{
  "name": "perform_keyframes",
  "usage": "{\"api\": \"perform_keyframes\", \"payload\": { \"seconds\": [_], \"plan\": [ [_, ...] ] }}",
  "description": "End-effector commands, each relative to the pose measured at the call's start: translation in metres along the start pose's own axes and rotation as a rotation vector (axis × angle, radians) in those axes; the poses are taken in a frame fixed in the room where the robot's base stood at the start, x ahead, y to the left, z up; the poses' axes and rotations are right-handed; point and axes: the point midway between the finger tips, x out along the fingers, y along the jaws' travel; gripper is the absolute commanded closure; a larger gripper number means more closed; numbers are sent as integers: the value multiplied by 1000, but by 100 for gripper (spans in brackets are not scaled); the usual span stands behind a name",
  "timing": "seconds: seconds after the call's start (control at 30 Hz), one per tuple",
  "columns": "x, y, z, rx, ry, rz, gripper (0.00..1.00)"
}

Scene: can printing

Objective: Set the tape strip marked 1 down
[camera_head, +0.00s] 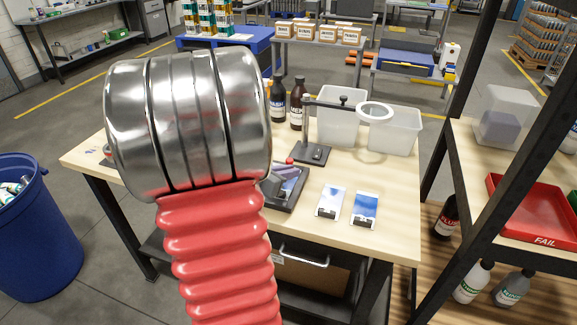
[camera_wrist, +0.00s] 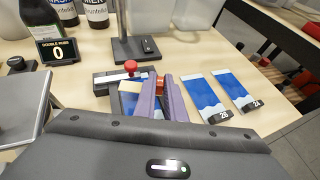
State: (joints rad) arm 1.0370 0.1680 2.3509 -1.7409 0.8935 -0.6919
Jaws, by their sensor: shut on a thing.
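My gripper (camera_wrist: 162,88) has two purple-grey fingers, seen over a dark fixture in the wrist view. It is shut on a small reddish-brown piece (camera_wrist: 160,85) between the fingertips, which I take as the tape strip; its mark cannot be read. The dark fixture (camera_wrist: 98,90) has a red knob and holds a blue, white and yellowish panel (camera_wrist: 128,100), partly hidden by the fingers. In the head view the fixture (camera_head: 293,200) is partly covered by my arm, and little of the gripper (camera_head: 272,184) shows. Whether the piece touches the panel cannot be told.
Two blue-and-white panels (camera_wrist: 204,93) (camera_wrist: 236,90) with black number tags lie flat right of the fixture. A counter (camera_wrist: 57,51) reads 0. Behind stand a lamp magnifier (camera_head: 375,112), dark bottles (camera_head: 298,100) and clear bins (camera_head: 395,132). The table's front right is bare.

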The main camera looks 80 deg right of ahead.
Motion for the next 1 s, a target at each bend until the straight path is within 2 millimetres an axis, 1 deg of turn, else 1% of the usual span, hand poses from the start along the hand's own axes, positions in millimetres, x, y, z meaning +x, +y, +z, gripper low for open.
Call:
{"api": "perform_keyframes", "payload": {
  "seconds": [0.1,0.33,1.0],
  "plan": [
    [5,0,-10,-2,1,-1,100],
    [11,0,-23,-1,1,0,100],
    [14,-1,-27,1,0,-2,100]
  ]
}}
